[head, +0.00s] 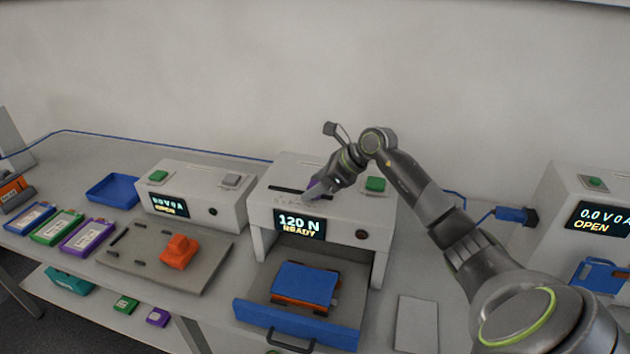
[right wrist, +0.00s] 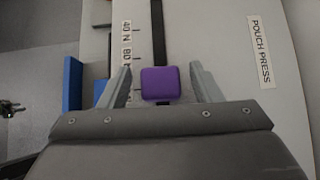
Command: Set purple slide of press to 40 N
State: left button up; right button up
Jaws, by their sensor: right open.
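The press (head: 330,215) is a white bench unit whose display (head: 299,225) reads "120 N READY". Its purple slide (right wrist: 160,84) is a square knob in a dark slot on the top, seen in the right wrist view. My right gripper (right wrist: 161,72) is open, with one finger on each side of the knob and small gaps showing. In the head view the right gripper (head: 318,188) is over the press top.
A green button (head: 375,184) is on the press top, right of my gripper. An open blue-fronted drawer (head: 298,326) holds a blue and orange piece below. A 0.0 V cycler box (head: 196,192) stands left, another (head: 590,210) right. Pouch cells (head: 58,227) lie far left.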

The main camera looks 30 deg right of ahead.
jog(key=shift+w+f, duration=0.1)
grip_shut()
jog(key=shift+w+a+f+b, duration=0.1)
jog(key=shift+w+a+b, duration=0.2)
jog(key=shift+b, duration=0.15)
jog(key=w+a+b, duration=0.4)
jog(key=w, duration=0.1)
jog(key=shift+a+b, duration=0.2)
jog(key=shift+b, duration=0.15)
jog(key=shift+w+a, duration=0.25)
jog(key=shift+w, duration=0.1)
jog(key=shift+r, duration=0.25)
